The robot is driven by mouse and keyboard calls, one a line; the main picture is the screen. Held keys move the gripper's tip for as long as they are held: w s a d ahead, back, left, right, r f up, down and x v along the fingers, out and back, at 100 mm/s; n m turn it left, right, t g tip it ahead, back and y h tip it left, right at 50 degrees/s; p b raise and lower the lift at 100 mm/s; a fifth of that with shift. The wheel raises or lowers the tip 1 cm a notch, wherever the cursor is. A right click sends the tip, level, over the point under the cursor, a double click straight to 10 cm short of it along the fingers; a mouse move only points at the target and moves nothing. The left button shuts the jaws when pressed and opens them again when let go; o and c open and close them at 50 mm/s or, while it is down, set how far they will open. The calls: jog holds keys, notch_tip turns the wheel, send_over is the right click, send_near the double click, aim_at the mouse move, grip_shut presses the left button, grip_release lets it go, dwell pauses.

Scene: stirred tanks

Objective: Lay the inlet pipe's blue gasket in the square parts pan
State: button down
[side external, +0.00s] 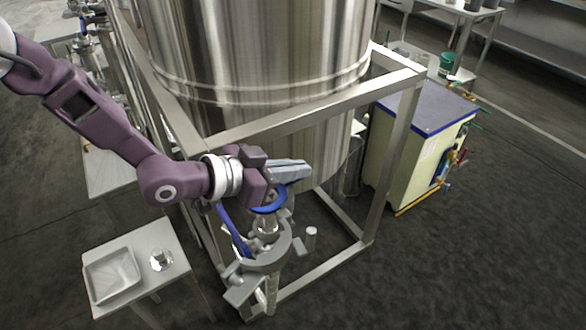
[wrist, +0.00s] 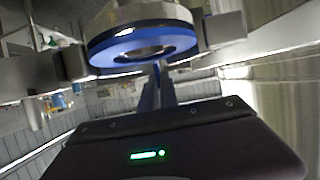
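The blue gasket (side external: 268,205) is a flat ring at the top of the inlet pipe (side external: 267,227). In the wrist view the blue gasket (wrist: 117,55) lies against a round grey metal part (wrist: 135,13), between my fingers. My gripper (side external: 283,190) is at the gasket in the side view, and its fingers (wrist: 145,50) stand apart on either side of the ring. Whether they press on it cannot be made out. The square parts pan (side external: 112,272) lies on a small side table at the lower left and looks empty.
A small shiny cup (side external: 160,260) stands beside the pan on the small table (side external: 180,290). The large steel tank (side external: 260,60) and its square frame (side external: 320,105) rise close behind my gripper.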

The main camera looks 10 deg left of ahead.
jog(key=shift+f, duration=0.2)
jog(key=c, duration=1.6)
grip_release()
